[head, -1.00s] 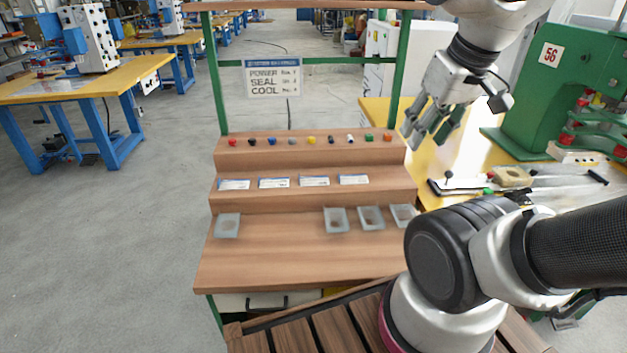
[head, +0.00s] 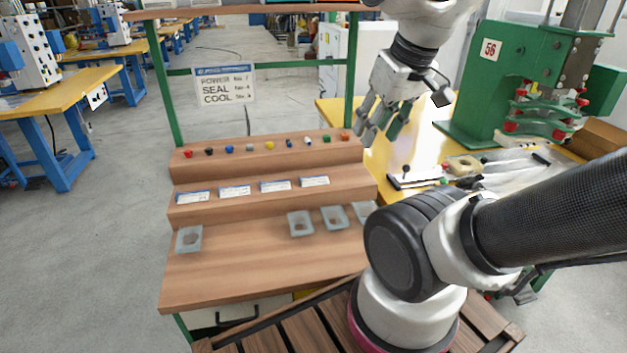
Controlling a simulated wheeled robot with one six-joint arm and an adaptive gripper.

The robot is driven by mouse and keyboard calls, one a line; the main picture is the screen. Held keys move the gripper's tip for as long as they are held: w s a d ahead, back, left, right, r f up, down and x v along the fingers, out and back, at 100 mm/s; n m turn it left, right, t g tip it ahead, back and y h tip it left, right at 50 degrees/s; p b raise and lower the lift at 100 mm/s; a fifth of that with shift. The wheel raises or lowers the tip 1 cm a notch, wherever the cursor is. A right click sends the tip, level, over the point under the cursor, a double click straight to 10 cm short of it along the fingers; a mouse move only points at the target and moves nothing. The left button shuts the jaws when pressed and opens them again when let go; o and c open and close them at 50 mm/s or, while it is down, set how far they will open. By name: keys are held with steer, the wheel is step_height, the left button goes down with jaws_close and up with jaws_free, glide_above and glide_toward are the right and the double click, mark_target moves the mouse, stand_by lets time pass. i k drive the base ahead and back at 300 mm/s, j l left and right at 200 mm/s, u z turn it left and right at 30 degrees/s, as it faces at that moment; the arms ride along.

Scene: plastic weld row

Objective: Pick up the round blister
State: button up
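Several small clear-grey blisters lie on the lowest step of the wooden stand (head: 225,270). One blister (head: 188,239) sits alone at the left, with a rounded hollow. Three others sit in a group at the right: one (head: 291,217), a second (head: 325,210) and a third (head: 370,206) partly hidden behind my arm. Their hollows are too small to tell surely which is the round one. My gripper (head: 379,137) hangs with its fingers apart and nothing between them, above and beyond the blisters, near the stand's right end.
Coloured knobs (head: 269,146) line the top step and white labels (head: 275,185) the middle one. A sign (head: 224,86) hangs on the green frame. At the right, a yellow table (head: 425,150) carries a green press (head: 510,85) and tools. The lowest step's middle is clear.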

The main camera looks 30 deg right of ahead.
mark_target(186, 235)
steer(key=z, duration=0.4)
steer(key=k+l+z, duration=0.1)
steer(key=z, duration=0.25)
steer(key=l+z, duration=0.1)
steer(key=z, duration=0.3)
steer(key=k+l+z, duration=0.1)
steer(key=z, duration=0.25)
steer(key=u, duration=2.1)
steer(key=i+j, duration=0.15)
steer(key=j, duration=0.15)
steer(key=i+j, duration=0.15)
steer(key=j, duration=0.15)
steer(key=i+j, duration=0.15)
steer(key=j+u, duration=0.05)
steer(key=j, duration=0.1)
